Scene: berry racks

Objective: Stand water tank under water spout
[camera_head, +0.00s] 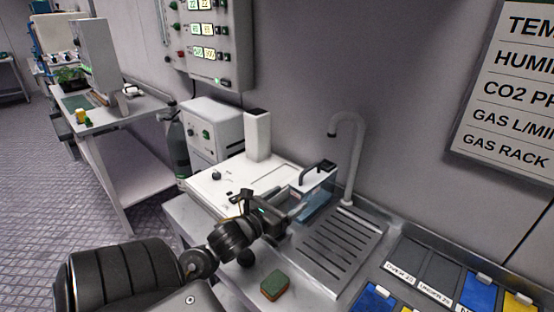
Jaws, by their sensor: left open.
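The water tank (317,202) is a clear, bluish box with a black handle on top. It stands upright at the left end of the metal drain tray (376,243), beside the white appliance. The water spout (350,165) is a grey gooseneck pipe rising behind the tray, its mouth bending left, high above and slightly right of the tank. My left gripper (294,211) is open at the tank's near left side and hides part of its lower front. I cannot tell whether the fingers touch it. My right gripper is out of view.
A white appliance (228,187) with an upright block lies left of the tank. A green and brown sponge (274,286) lies on the counter in front. Labelled compartments with blue and yellow items (479,291) are at right. The slotted tray is clear.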

